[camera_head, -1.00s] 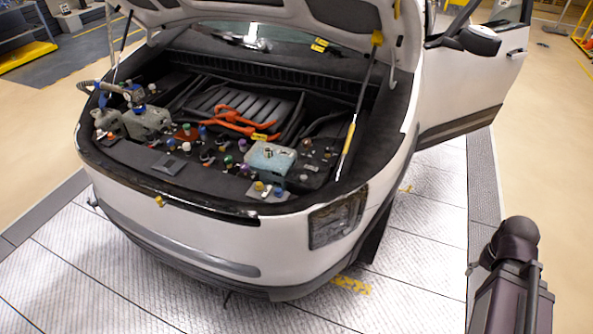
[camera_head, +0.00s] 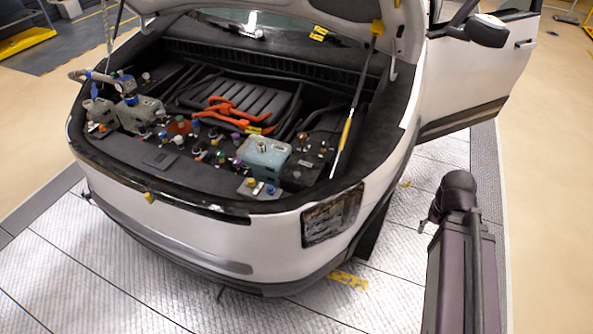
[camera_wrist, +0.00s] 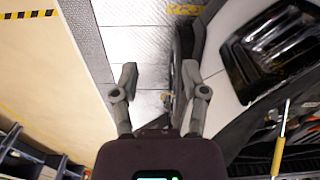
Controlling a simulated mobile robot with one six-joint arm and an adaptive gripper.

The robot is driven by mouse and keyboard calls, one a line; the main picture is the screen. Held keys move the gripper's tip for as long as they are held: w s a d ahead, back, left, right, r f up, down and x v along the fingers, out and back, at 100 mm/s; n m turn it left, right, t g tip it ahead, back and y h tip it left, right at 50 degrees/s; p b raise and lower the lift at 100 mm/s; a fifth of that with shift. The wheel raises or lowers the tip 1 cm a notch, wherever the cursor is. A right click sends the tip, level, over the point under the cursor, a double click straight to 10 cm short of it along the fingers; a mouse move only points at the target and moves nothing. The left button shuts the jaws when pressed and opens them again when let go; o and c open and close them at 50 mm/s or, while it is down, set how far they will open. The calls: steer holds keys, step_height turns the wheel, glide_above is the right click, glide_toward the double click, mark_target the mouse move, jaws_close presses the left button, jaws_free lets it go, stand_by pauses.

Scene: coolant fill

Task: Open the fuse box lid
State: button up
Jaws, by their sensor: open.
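A black box (camera_head: 303,172) sits in the right front corner of the engine bay, beside the pale blue-green tank (camera_head: 263,152). It looks like the fuse box and its top looks shut, but it is too small to be sure. My gripper (camera_wrist: 160,88) shows in the wrist view with its two fingers spread apart and nothing between them. It is outside the bay, above the floor next to the car's headlight (camera_wrist: 275,45). The gripper itself is not visible in the head view, where only part of my arm shows at the right.
The raised hood (camera_head: 280,12) hangs over the bay. A strut with a yellow sleeve (camera_head: 346,133) stands right of the black box and also shows in the wrist view (camera_wrist: 279,140). An open car door (camera_head: 475,75) is at the right. The floor in front of the car is clear.

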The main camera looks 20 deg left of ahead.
steer(key=shift+a, duration=0.25)
steer(key=shift+o, duration=0.9)
steer(key=shift+a, duration=0.1)
step_height(320, 180, up, 3)
steer(key=n+t+y+p, duration=0.2)
steer(key=n+t+y, duration=0.1)
steer(key=n, duration=0.5)
glide_above(297, 174)
steer(key=s+d, duration=0.4)
steer(key=shift+a+r, duration=0.15)
steer(key=shift+f, duration=0.2)
steer(key=b+x, duration=1.3)
steer(key=shift+w+f, duration=0.15)
steer(key=shift+w, duration=0.15)
